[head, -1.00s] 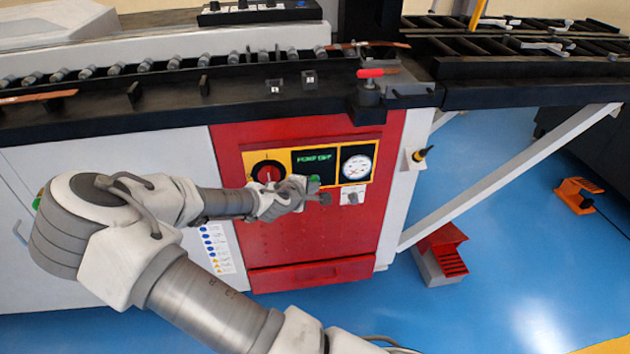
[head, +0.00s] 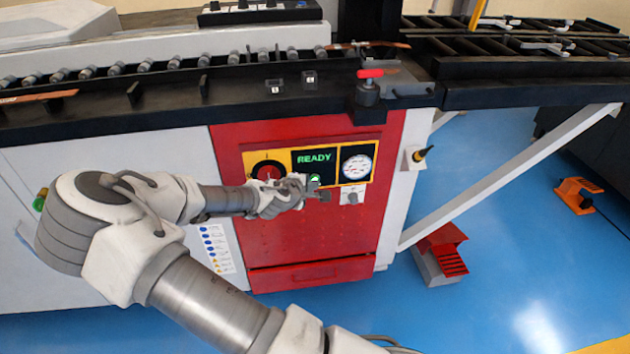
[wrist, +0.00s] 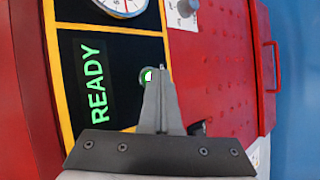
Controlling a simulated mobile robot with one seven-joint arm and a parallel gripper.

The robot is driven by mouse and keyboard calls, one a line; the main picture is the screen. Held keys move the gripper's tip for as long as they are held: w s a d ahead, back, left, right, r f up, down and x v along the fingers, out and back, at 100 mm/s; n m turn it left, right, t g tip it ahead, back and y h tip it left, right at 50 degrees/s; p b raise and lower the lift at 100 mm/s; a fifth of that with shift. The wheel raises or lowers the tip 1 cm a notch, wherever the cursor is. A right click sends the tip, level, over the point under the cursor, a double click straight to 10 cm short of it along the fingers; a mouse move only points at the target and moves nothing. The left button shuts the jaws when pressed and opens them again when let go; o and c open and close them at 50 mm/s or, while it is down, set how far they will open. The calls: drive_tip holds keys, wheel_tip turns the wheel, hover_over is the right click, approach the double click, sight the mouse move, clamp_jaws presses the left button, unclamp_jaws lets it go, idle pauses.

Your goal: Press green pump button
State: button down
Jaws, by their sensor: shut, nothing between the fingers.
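The green pump button (wrist: 147,75) is lit and sits below the green READY display (wrist: 91,83) on the black, yellow-edged panel. In the wrist view the tips of my gripper (wrist: 161,72) are shut, empty and right beside the button, overlapping part of it. I cannot tell whether they touch it. In the head view my gripper (head: 318,189) is at the panel, and the lit button (head: 314,178) shows just above it. The display (head: 314,158) reads READY there too.
A round gauge (head: 357,167) is right of the display, with a small grey switch (head: 351,196) below it. A red knob (head: 267,172) is left of the display. The machine's black rail (head: 180,108) runs above the panel. A red pedal (head: 442,244) is on the floor.

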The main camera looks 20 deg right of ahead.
drive_tip(key=shift+s+a, duration=0.25)
drive_tip(key=shift+s, duration=0.55)
drive_tip(key=shift+s+p, duration=0.1)
drive_tip(key=shift+p, duration=0.2)
drive_tip(key=s, duration=0.2)
drive_tip(key=s+a+p, duration=0.1)
drive_tip(key=s, duration=0.1)
drive_tip(key=shift+s+a, duration=0.2)
drive_tip(key=shift+s, duration=0.15)
idle(0.3)
